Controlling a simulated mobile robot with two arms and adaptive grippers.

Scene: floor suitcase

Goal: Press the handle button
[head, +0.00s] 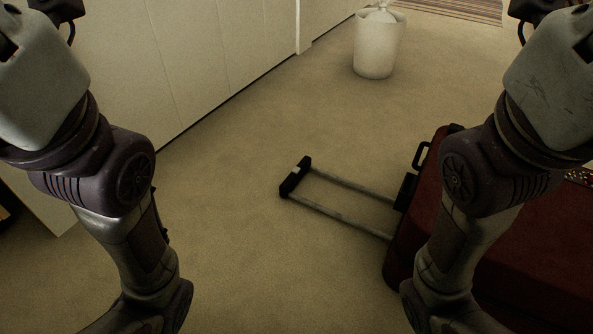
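A dark red suitcase (413,228) lies on the floor at the right, partly hidden behind my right arm. Its telescopic handle (338,212) is pulled out to the left, with two grey metal rods lying just over the carpet. A black grip (295,177) joins the rods at the far end. The button cannot be made out on the grip at this size.
A white bin (380,44) with a liner stands on the carpet at the top. White cabinet panels (190,60) run along the left. The carpet (240,240) between my arms and around the grip is clear.

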